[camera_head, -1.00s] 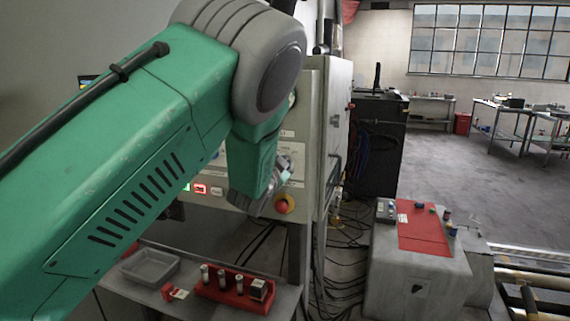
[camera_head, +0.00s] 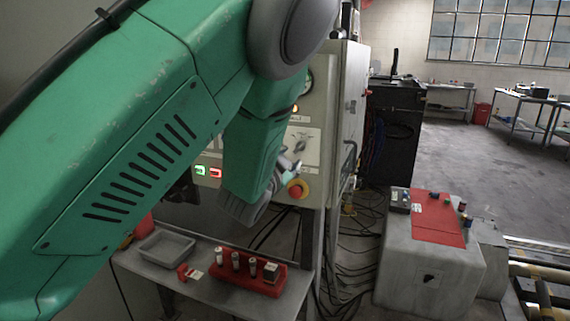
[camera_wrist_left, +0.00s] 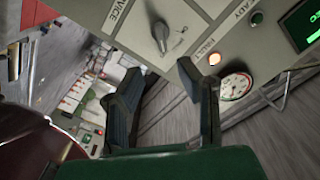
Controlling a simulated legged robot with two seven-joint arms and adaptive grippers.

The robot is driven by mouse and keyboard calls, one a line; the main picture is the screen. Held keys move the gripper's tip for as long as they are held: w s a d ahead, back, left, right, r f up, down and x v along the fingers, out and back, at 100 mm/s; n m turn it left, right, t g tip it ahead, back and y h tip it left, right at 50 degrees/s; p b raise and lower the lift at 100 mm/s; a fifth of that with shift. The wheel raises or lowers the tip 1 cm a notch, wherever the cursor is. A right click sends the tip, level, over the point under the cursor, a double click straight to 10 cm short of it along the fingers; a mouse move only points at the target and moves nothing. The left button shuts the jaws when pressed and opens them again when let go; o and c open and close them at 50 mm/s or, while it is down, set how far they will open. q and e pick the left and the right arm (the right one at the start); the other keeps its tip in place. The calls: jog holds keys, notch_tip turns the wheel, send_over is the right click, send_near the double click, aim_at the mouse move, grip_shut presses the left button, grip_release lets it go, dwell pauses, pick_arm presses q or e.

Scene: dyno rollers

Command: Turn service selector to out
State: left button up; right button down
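The service selector (camera_wrist_left: 162,36) is a grey knob with a protruding lever on a pale plate lettered "SERVICE", partly cut off by the top of the left wrist view. It also shows small on the control panel in the head view (camera_head: 301,145), close beside my left wrist. My left gripper (camera_wrist_left: 161,72) is open, with its two dark fingers apart and nothing between them. The knob lies beyond the fingertips, apart from them in the picture; the exact gap cannot be told. In the head view my green arm hides most of this gripper. My right gripper is not in view.
A red mushroom button (camera_head: 298,189) sits just below the selector. A lit lamp (camera_wrist_left: 214,58) and a round gauge (camera_wrist_left: 236,86) are near the right finger. Below the panel, a bench carries a grey tray (camera_head: 166,247) and a red holder (camera_head: 248,276) with cylinders.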

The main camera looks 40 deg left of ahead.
pick_arm(q)
jog(key=shift+v, duration=1.5)
jog(key=shift+f, duration=0.1)
jog(key=s+d+f+n+g+h+b, duration=0.1)
jog(key=s+f+g, duration=0.25)
jog(key=f, duration=0.65)
jog(key=s+d+f+n+g+b, duration=0.1)
jog(key=s+d+f+g+b, duration=0.3)
jog(key=f, duration=0.7)
jog(key=s+a+f+n+g+h+p, duration=0.1)
jog(key=s+f+g, duration=0.1)
jog(key=s+f, duration=0.6)
jog(key=s+d+f+n+g+h+b, duration=0.1)
jog(key=s+d+f+g, duration=0.2)
jog(key=s+f, duration=0.6)
jog(key=s+d+f+g+h+b, duration=0.1)
jog(key=s+d+f+g, duration=0.3)
jog(key=s+f, duration=0.5)
jog(key=s+b, duration=0.1)
jog(key=s, duration=0.2)
jog(key=shift+n, duration=0.4)
jog(key=shift+f+g, duration=0.1)
jog(key=shift+g, duration=0.15)
